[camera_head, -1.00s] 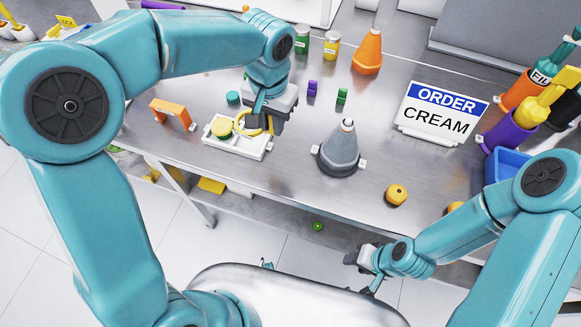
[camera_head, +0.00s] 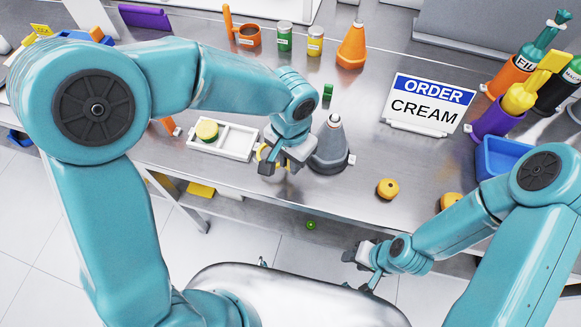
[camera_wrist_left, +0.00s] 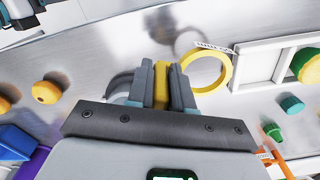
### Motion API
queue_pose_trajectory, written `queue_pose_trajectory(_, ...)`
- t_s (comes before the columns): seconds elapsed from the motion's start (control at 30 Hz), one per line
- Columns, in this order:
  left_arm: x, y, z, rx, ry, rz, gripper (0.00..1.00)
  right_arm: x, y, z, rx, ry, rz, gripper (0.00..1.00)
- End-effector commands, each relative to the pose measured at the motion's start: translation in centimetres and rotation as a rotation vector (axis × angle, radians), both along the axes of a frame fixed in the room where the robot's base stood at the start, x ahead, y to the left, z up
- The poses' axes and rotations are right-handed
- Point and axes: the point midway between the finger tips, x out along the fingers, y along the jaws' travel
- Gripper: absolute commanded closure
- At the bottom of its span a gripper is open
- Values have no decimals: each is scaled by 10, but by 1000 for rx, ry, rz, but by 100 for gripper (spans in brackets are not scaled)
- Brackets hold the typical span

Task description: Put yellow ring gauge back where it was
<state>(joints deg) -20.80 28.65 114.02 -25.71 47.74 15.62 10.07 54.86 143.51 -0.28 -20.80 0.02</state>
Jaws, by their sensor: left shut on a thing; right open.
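The yellow ring gauge (camera_wrist_left: 212,72) shows in the left wrist view as a ring with a pale marked strip. My left gripper (camera_wrist_left: 165,78) is shut on its yellow side part, with the ring sticking out to one side. In the head view the gripper (camera_head: 276,162) is over the table, just left of the grey cone-shaped bottle, and hides most of the ring (camera_head: 263,152). The white tray (camera_head: 240,142) lies left of the gripper; a yellow-green round piece (camera_head: 207,130) fills its left compartment and the right one is empty. My right gripper (camera_head: 358,268) is open and empty, off the table's front edge.
The grey bottle (camera_head: 330,147) stands close to my left gripper. Jars (camera_head: 285,38) stand behind. Table between bottle and sign is clear.

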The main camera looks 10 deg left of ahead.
Motion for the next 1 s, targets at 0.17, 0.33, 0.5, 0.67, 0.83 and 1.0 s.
queue_pose_trajectory(0.17,0,0,-26,2,6,-1,100,0,0,0,0,0,0,57)
queue_pose_trajectory(0.33,1,0,-44,-1,1,-1,100,0,0,0,0,0,0,57)
queue_pose_trajectory(0.5,1,0,-44,0,0,-2,100,0,0,0,0,0,0,57)
queue_pose_trajectory(0.67,1,0,-48,0,0,-2,100,0,0,-4,0,0,0,57)
queue_pose_trajectory(0.83,1,0,-47,0,0,-2,54,0,0,-4,0,0,0,57)
queue_pose_trajectory(1.0,1,0,-47,0,0,-2,54,0,0,-4,0,0,0,57)
